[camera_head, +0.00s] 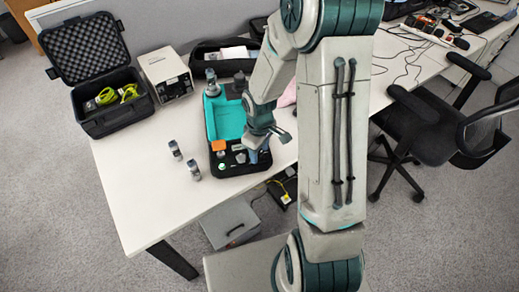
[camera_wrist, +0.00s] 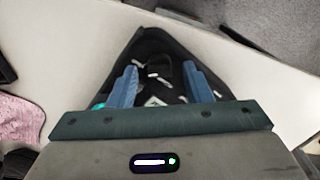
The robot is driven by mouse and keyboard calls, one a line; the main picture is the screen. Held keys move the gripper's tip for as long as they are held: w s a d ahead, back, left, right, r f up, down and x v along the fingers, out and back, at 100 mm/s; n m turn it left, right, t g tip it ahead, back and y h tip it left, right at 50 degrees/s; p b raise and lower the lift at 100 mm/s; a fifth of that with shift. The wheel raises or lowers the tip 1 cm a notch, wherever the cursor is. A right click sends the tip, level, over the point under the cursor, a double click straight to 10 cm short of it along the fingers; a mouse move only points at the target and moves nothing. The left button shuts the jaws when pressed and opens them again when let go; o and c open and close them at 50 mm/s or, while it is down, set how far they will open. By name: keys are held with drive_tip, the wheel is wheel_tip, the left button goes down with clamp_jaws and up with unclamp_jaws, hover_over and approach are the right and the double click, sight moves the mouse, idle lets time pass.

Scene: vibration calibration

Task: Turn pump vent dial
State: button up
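My gripper (camera_head: 262,152) hangs low over the right front part of a black case (camera_head: 215,165) on the white table. In the wrist view its two blue fingers (camera_wrist: 160,75) stand wide apart. Between and beyond them show the dark case (camera_wrist: 150,42) and small pale and dark items in it. I see nothing clearly held. The pump vent dial cannot be made out for certain; the fingers and the small size of the items hide detail.
On the table (camera_head: 135,190) are small bottles (camera_head: 175,150), a beige instrument box (camera_head: 166,75) and an open black foam-lined case (camera_head: 110,103) with yellow-green items. A turquoise tray (camera_head: 224,120) lies in the black case. An office chair (camera_head: 430,125) stands right. The front left tabletop is clear.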

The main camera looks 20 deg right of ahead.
sight(260, 152)
wheel_tip(260, 152, up, 14)
drive_tip(key=shift+p, duration=0.35)
idle(0.4)
drive_tip(key=shift+f, duration=0.1)
drive_tip(key=s+r+m+t, duration=0.3)
drive_tip(key=s+r+m, duration=0.5)
drive_tip(key=s, duration=0.6)
drive_tip(key=shift+s+d+r, duration=0.15)
drive_tip(key=shift+s+r, duration=0.2)
drive_tip(key=shift+r, duration=0.3)
idle(0.5)
drive_tip(key=shift+c, duration=0.8)
drive_tip(key=shift+s, duration=0.1)
